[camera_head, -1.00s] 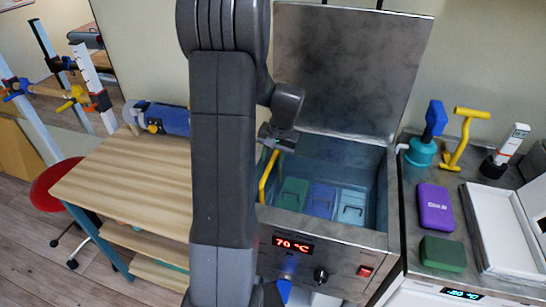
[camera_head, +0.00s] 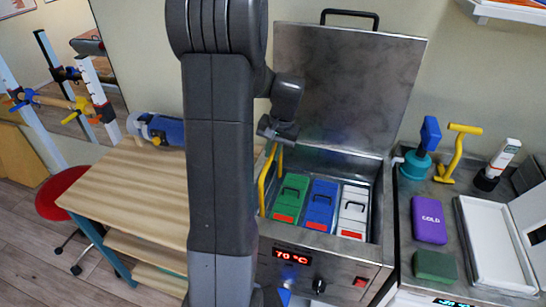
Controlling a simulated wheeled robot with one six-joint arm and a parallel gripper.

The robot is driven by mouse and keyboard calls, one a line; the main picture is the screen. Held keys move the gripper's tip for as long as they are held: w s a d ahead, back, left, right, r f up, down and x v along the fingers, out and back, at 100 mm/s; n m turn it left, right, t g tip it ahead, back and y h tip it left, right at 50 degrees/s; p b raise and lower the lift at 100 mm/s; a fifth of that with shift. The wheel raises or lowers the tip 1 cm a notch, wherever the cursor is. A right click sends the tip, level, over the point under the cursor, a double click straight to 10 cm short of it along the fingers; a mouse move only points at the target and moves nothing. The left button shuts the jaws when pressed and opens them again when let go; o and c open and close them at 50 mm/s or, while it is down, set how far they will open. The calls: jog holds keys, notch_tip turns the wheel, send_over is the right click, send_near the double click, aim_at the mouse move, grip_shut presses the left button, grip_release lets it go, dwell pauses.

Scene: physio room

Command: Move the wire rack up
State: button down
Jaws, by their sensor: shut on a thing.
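The wire rack shows mainly as a yellow handle (camera_head: 265,185) at the left side of the open steel tank (camera_head: 385,200). My gripper (camera_head: 277,140) is shut on the top of this handle, just above the tank's left rim. My arm hides the area left of the handle, and most of the rack's wires cannot be made out.
The tank's lid (camera_head: 345,85) stands open behind it. The front panel (camera_head: 292,256) reads 70 °C. A wooden table (camera_head: 130,195) is at the left. On the right counter are a purple COLD pack (camera_head: 429,220), a green block (camera_head: 435,265) and a white tray (camera_head: 495,240).

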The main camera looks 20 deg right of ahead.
notch_tip(320, 180, up, 7)
jog(key=p, duration=0.3)
jog(key=shift+r, duration=0.15)
jog(key=shift+w, duration=0.15)
jog(key=shift+d+r, duration=0.1)
jog(key=shift+r, duration=0.05)
jog(key=c, duration=1.4)
grip_release()
